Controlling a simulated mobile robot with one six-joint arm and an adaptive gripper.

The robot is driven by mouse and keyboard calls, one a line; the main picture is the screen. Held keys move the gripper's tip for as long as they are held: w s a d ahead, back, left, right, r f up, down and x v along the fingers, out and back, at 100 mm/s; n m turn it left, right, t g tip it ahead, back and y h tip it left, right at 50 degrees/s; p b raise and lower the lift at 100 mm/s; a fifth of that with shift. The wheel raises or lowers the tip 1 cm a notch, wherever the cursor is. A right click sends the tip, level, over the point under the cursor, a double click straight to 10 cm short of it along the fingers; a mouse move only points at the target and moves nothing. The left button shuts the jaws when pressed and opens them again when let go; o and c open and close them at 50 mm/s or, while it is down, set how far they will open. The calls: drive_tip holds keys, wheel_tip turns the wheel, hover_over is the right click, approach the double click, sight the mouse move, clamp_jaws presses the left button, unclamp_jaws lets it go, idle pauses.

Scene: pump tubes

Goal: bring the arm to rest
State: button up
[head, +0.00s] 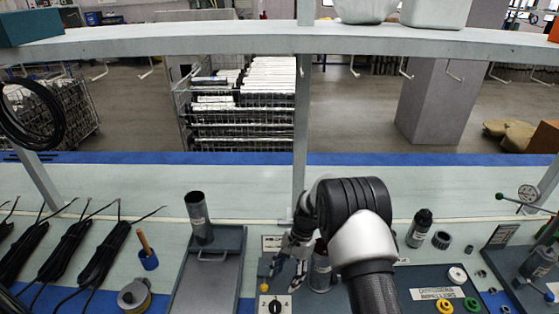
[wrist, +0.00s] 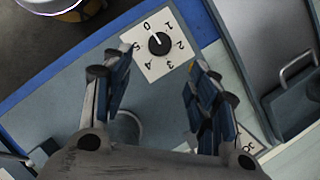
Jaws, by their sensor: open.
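My gripper (head: 285,272) hangs low over the bench, left of my dark arm link, with its fingers apart and nothing visible between them. In the wrist view the two dark-blue fingers (wrist: 160,72) are spread wide. A white dial plate with a black knob (wrist: 159,43) lies beyond the fingertips, between them in the picture. The same dial (head: 275,305) shows at the front edge of the head view. A dark labelled tube (head: 320,272) stands just right of the gripper, partly hidden by my arm. Another dark tube (head: 198,218) stands upright at the grey tray's far end.
The grey tray (head: 207,280) with a handle lies left of the gripper. A dark bottle (head: 420,229) and a button panel (head: 440,280) are at right. A shelf (head: 200,42) spans above.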

drive_tip(key=s+d+r+n+t, duration=0.1)
drive_tip(key=s+d+r, duration=0.15)
drive_tip(key=r, duration=0.65)
drive_tip(key=s+d+r+n+t+h, duration=0.1)
drive_tip(key=s+r+n, duration=0.15)
drive_tip(key=r, duration=0.55)
drive_tip(key=s+d+r+n+t, duration=0.1)
drive_tip(key=s+d+r+t, duration=0.15)
drive_tip(key=r, duration=0.65)
drive_tip(key=s+d+r+n+t, duration=0.1)
drive_tip(key=s+r, duration=0.1)
drive_tip(key=s, duration=0.5)
drive_tip(key=s+d+r+n+t+h, duration=0.1)
drive_tip(key=s+d+r+n, duration=0.1)
drive_tip(key=s, duration=0.5)
drive_tip(key=s+d+r+n+t+h, duration=0.1)
drive_tip(key=s+r, duration=0.2)
drive_tip(key=s, duration=0.5)
drive_tip(key=shift+d+r+n, duration=0.3)
drive_tip(key=shift+r+n, duration=0.05)
drive_tip(key=shift+r, duration=0.05)
drive_tip(key=shift+c, duration=0.3)
